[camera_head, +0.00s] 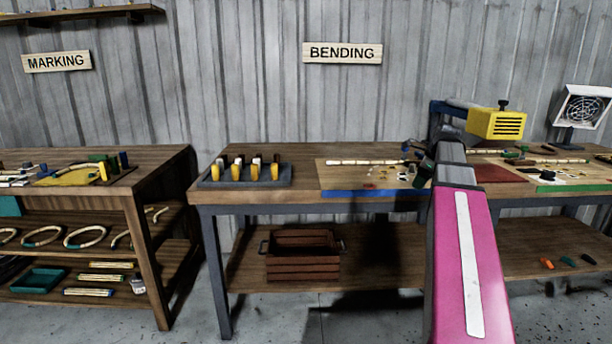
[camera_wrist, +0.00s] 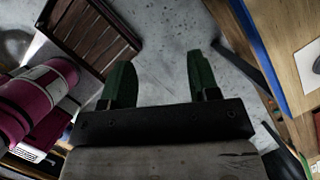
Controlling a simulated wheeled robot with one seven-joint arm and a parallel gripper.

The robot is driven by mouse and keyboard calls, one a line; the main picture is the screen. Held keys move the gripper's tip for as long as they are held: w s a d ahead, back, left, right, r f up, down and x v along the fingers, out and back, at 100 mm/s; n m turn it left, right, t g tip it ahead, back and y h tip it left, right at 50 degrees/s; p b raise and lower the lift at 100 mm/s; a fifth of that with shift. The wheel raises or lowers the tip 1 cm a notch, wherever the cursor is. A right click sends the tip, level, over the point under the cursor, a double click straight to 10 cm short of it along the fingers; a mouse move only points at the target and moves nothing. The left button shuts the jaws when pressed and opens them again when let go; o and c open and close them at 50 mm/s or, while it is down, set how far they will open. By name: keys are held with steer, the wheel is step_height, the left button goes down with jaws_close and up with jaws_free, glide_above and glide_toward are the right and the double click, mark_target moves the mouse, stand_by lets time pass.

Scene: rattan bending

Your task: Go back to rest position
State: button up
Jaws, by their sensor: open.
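My gripper (camera_wrist: 160,84) shows in the wrist view with its two dark green fingers spread apart. Nothing is between them; grey floor shows behind. In the head view my pink arm reaches up over the right part of the bending table (camera_head: 305,192), and its hand end is near the table's front edge, where the fingers are hard to make out. A rattan pole (camera_head: 365,162) lies on the board on that table.
A tray (camera_head: 245,178) with yellow and dark pegs stands on the table's left. A yellow machine head (camera_head: 497,125) and a fan (camera_head: 583,108) are at right. The marking table (camera_head: 150,165) stands left.

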steer(key=s+a+f+n+g, duration=0.1)
steer(key=s+a+f+n, duration=0.1)
steer(key=a+f+n, duration=0.35)
steer(key=s+a+f+n+h, duration=0.1)
steer(key=a+f+n, duration=0.1)
steer(key=f, duration=0.7)
steer(key=s+a+f+n+g, duration=0.15)
steer(key=a+f+n, duration=0.25)
steer(key=f, duration=0.4)
steer(key=s+a+f+n+h, duration=0.1)
steer(key=s+a+f+n, duration=0.3)
steer(key=s+f+n, duration=0.1)
steer(key=s+a+f+n+h, duration=0.1)
steer(key=s+a+f+n, duration=0.3)
steer(key=f, duration=0.6)
steer(key=shift+s+a+n, duration=0.2)
steer(key=shift+s+n, duration=0.9)
steer(key=shift+n, duration=0.65)
steer(key=shift+o, duration=0.3)
